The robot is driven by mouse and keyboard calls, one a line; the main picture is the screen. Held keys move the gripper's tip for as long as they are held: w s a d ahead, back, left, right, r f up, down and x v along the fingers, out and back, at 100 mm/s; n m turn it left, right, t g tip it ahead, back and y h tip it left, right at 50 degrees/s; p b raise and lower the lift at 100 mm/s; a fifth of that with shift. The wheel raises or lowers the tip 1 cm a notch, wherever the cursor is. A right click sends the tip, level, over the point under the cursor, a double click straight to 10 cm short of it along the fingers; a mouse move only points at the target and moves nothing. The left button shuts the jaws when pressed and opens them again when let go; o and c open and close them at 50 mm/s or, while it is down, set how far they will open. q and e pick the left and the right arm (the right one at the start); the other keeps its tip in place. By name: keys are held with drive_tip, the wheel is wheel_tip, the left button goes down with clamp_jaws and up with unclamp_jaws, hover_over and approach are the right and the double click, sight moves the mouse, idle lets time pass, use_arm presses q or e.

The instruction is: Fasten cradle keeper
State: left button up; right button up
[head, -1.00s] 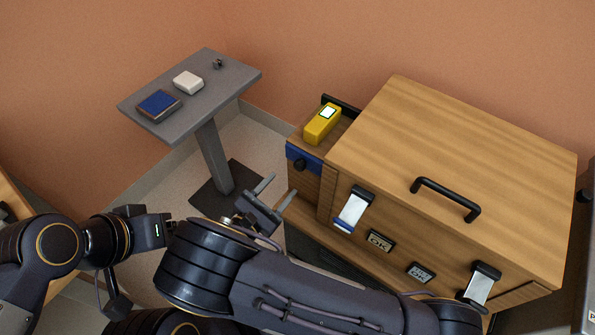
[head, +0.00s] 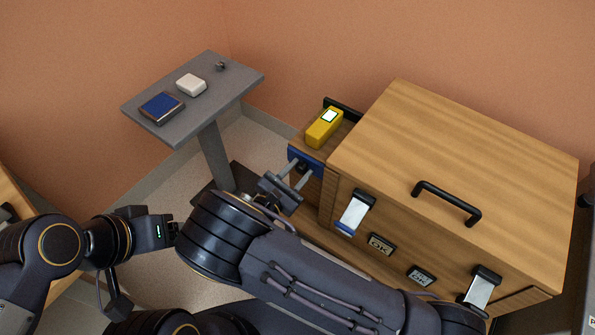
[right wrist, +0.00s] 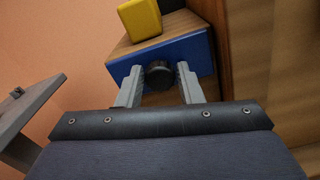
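A blue strip (head: 296,158) with a black knob (right wrist: 160,74) sits on the front of the small wooden shelf left of the big wooden case. I take this to be the cradle keeper, though no label shows. A yellow handheld device (head: 323,128) lies on the shelf behind it; its lower part shows in the right wrist view (right wrist: 139,18). My right gripper (head: 302,170) is open, with its fingers either side of the knob. In the right wrist view, gaps show between fingers and knob. My left gripper (head: 165,230) is at lower left, away from the shelf; its fingertips are hidden.
The wooden case (head: 470,160) has a black handle (head: 446,201) on top and two front latches (head: 355,212), (head: 480,288). A grey stand (head: 215,105) at the back left holds a blue-topped box (head: 162,107), a white box (head: 191,85) and a small dark part (head: 221,66).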

clamp_jaws()
wheel_tip(320, 180, up, 4)
drive_tip(key=shift+p, duration=0.95)
drive_tip(key=shift+o, duration=1.2)
unclamp_jaws()
drive_tip(key=shift+r, duration=0.1)
drive_tip(key=shift+o, duration=1)
drive_tip(key=v, duration=0.7)
drive_tip(key=shift+s+a+b, duration=0.25)
drive_tip(key=shift+s+b, duration=0.05)
